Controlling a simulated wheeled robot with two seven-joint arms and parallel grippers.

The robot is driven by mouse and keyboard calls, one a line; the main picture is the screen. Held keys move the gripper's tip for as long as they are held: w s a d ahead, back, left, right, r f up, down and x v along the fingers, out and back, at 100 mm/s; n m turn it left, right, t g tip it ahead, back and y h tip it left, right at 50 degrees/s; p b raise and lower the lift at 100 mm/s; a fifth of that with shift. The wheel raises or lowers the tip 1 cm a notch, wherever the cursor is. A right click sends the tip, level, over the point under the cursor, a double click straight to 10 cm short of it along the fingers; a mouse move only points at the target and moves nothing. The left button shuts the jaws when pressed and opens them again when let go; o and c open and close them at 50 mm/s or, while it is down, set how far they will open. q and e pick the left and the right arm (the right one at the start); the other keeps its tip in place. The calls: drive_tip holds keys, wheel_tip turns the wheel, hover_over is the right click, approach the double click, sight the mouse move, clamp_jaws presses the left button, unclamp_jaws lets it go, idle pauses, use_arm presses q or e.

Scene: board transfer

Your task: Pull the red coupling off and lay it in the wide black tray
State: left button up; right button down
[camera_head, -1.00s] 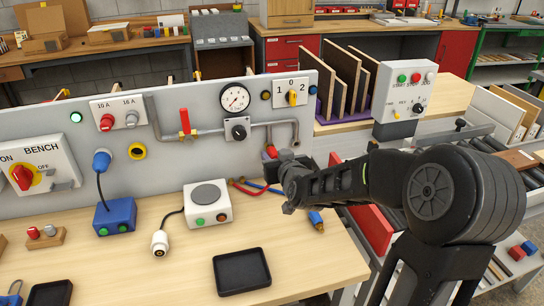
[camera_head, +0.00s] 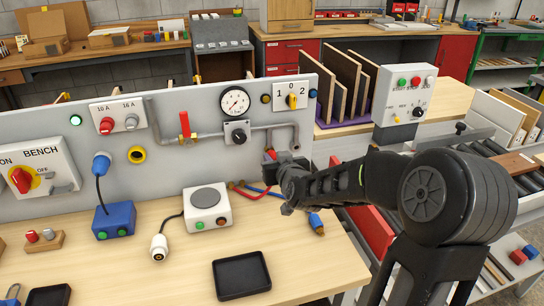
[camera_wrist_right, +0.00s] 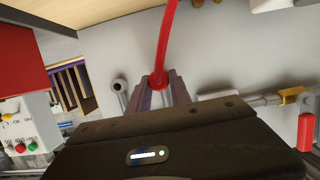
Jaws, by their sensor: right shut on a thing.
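The red coupling (camera_wrist_right: 158,80) is between the fingers of my right gripper (camera_wrist_right: 160,92) in the right wrist view, and a red hose (camera_wrist_right: 168,35) runs from it. In the head view my right gripper (camera_head: 271,158) is at the panel, below the grey pipe, with a bit of red showing at its fingers. It is shut on the coupling. I cannot tell whether the coupling still sits on its outlet, as the gripper covers the joint. A black tray (camera_head: 217,279) lies empty at the front middle of the bench. A second black tray (camera_head: 68,290) is cut off at the lower left.
The panel (camera_head: 50,130) carries a gauge, valve, switches and plugs. A blue-ended hose fitting (camera_head: 316,222) lies under my right arm. A white box (camera_head: 207,222), a white plug (camera_head: 159,247) and a blue box (camera_head: 114,220) stand on the bench. Bare wood surrounds the middle tray.

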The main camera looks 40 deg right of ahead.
drive_tip(key=shift+s, duration=0.15)
idle(0.5)
drive_tip(key=shift+s+a, duration=0.25)
drive_tip(key=shift+s, duration=0.4)
drive_tip(key=shift+s+a, duration=0.25)
drive_tip(key=shift+s, duration=0.35)
drive_tip(key=shift+s, duration=0.1)
drive_tip(key=s, duration=0.1)
drive_tip(key=s+a, duration=0.1)
drive_tip(key=s+b, duration=0.1)
drive_tip(key=s, duration=0.1)
drive_tip(key=shift+a, duration=0.25)
idle(0.5)
